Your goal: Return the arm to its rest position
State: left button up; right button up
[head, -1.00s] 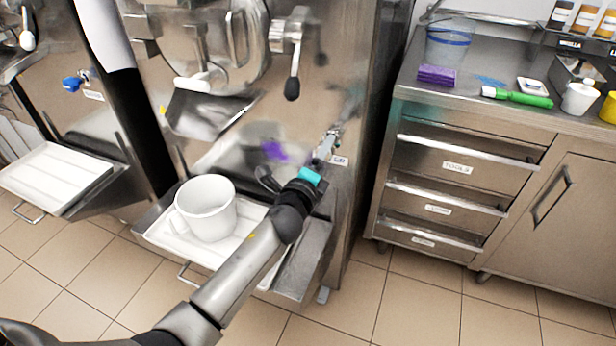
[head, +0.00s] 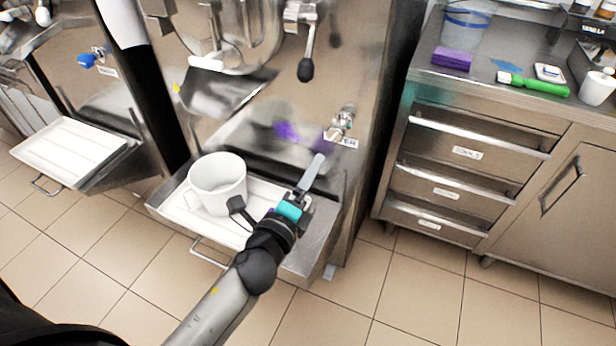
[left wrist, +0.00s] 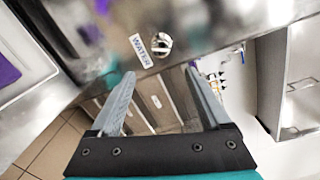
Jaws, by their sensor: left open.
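My left arm reaches up from the bottom of the head view. Its gripper (head: 274,188) is open and empty, with its fingers spread over the right part of the drip tray. In the left wrist view the gripper (left wrist: 159,76) shows nothing between its fingers. The water tap (head: 343,122) on the freezer front lies beyond the fingertips, apart from them; it also shows in the left wrist view (left wrist: 162,45). A white pitcher (head: 217,184) stands upright on the white tray, left of the gripper. My right gripper is not in view.
The freezer's steel tray shelf (head: 318,240) lies under the gripper. A drawer cabinet (head: 470,170) stands to the right, with a purple sponge (head: 452,60) and a green-handled tool (head: 535,85) on top. Tiled floor (head: 400,300) is clear in front.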

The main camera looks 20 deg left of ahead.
pick_arm(q)
jog(key=shift+s, duration=0.25)
dwell(0.4)
jog(key=s+a+f+n+g+y, duration=0.3)
jog(key=s+a+n+g+y, duration=0.15)
jog(key=n, duration=0.45)
jog(key=s+d+f+n+g+h, duration=0.25)
jog(key=s+n+g, duration=0.25)
jog(key=s, duration=0.4)
jog(key=s+d+f+n+g+h, duration=0.2)
jog(key=s+d+f+n+g, duration=0.15)
jog(key=s+n, duration=0.35)
notch_tip(320, 180, down, 23)
jog(key=s+a+m+g, duration=0.1)
jog(key=s+a+g, duration=0.1)
jog(key=s+a+f+y, duration=0.1)
jog(key=s+a+f, duration=0.4)
jog(key=s+f, duration=0.6)
jog(key=shift+s+a+f+m, duration=0.2)
jog(key=shift+f+m, duration=0.1)
jog(key=shift+f, duration=0.6)
